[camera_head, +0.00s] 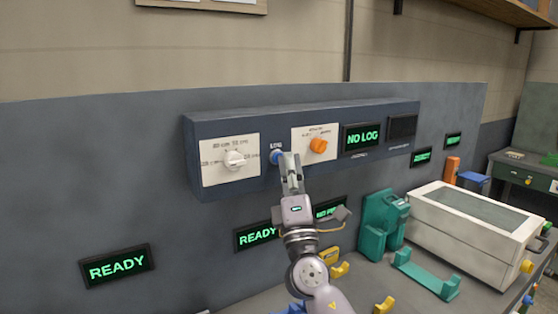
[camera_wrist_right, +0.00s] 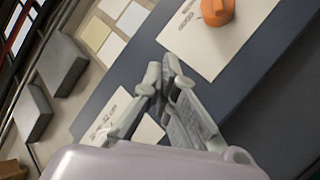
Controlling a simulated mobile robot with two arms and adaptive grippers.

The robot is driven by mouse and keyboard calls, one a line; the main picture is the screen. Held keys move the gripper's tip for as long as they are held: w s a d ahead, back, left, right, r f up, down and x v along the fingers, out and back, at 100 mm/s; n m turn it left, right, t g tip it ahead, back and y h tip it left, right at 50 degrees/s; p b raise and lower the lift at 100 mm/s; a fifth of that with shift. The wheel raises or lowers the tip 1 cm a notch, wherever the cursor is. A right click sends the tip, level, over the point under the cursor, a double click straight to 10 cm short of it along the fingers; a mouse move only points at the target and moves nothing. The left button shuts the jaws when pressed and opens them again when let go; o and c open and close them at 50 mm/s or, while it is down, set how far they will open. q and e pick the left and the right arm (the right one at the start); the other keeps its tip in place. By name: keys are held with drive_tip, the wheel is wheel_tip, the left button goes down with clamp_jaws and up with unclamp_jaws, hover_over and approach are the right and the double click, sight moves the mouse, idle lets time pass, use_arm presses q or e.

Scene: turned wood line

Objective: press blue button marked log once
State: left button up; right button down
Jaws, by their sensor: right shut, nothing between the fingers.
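The blue button (camera_head: 275,157) sits on the dark blue control panel (camera_head: 360,117), under a small label that reads as LOG. My right gripper (camera_head: 289,160) is shut and empty, with its fingertips at or just beside the button in the head view. I cannot tell whether they touch it. In the right wrist view the shut fingertips (camera_wrist_right: 163,75) are in front of the panel, and the button is hidden. A display (camera_head: 362,137) on the panel reads NO LOG. My left gripper is not in view.
A white knob (camera_head: 235,160) is left of the button and an orange knob (camera_head: 318,145) is right of it. READY displays (camera_head: 117,266) are on the wall below. A teal fixture (camera_head: 382,222) and a white lidded box (camera_head: 470,235) stand on the bench at right.

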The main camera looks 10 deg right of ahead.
drive_tip(key=shift+w, duration=0.1)
idle(0.6)
drive_tip(key=shift+s+d, duration=0.25)
drive_tip(key=shift+s, duration=0.5)
drive_tip(key=s, duration=0.1)
drive_tip(key=s+d+p, duration=0.1)
drive_tip(key=s, duration=0.1)
drive_tip(key=s+d, duration=0.1)
drive_tip(key=shift+s+p, duration=0.3)
drive_tip(key=shift+p, duration=0.1)
idle(0.3)
